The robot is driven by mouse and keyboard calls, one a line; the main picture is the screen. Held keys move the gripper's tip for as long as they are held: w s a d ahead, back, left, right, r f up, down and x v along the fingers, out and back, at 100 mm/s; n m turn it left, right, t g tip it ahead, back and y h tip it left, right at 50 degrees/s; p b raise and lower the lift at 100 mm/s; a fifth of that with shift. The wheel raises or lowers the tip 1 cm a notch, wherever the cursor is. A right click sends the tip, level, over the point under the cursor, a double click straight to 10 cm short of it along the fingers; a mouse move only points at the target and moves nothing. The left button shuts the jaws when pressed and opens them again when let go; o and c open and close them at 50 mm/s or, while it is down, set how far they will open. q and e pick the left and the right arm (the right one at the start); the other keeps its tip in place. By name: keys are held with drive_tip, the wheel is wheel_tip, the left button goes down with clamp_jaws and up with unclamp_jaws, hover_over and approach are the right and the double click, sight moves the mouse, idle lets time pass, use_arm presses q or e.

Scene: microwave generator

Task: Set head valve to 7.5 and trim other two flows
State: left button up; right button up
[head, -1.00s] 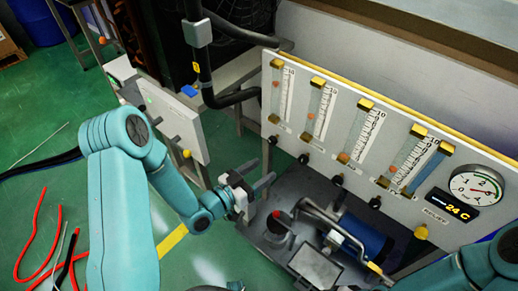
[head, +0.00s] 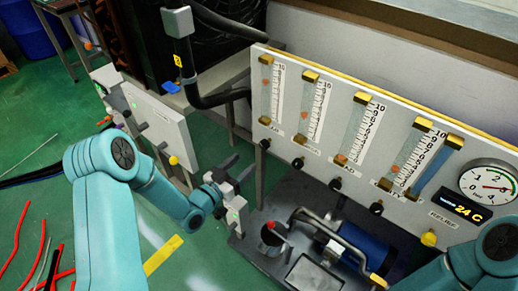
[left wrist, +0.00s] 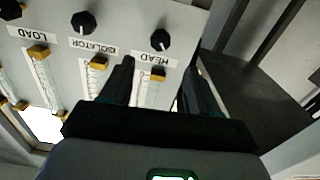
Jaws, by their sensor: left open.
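The white flow panel (head: 440,212) carries several flow tubes with black knobs below them. In the left wrist view the labels read HEAD, ISOLATOR and LOAD, upside down. The head knob (left wrist: 160,40) is below the leftmost tube (head: 270,95) in the head view, its orange float in the upper part. The isolator knob (head: 298,163) and load knob (head: 335,184) follow to the right; their tubes' floats sit lower. Exact readings are too small to tell. My left gripper (head: 240,168) is open and empty, left of and below the head knob, apart from it. My right gripper is out of view.
A blue pump (head: 362,243) with metal pipes sits on a dark base below the panel. A white box (head: 158,122) with knobs stands left, near my left arm. A round gauge (head: 488,183) and a 24 C display are at right. Red cables (head: 32,235) lie on the green floor.

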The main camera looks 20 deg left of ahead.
sight(262, 146)
use_arm(q)
drive_tip(key=x, duration=0.8)
drive_tip(key=shift+w+d, duration=0.15)
drive_tip(key=shift+w, duration=0.25)
drive_tip(key=shift+f, duration=0.1)
drive_tip(key=c, duration=1.1)
drive_tip(key=shift+o, duration=0.3)
drive_tip(key=shift+f+n+b, duration=0.2)
drive_tip(key=shift+n+b, duration=0.1)
drive_tip(key=shift+b, duration=0.7)
drive_tip(key=shift+r, duration=0.2)
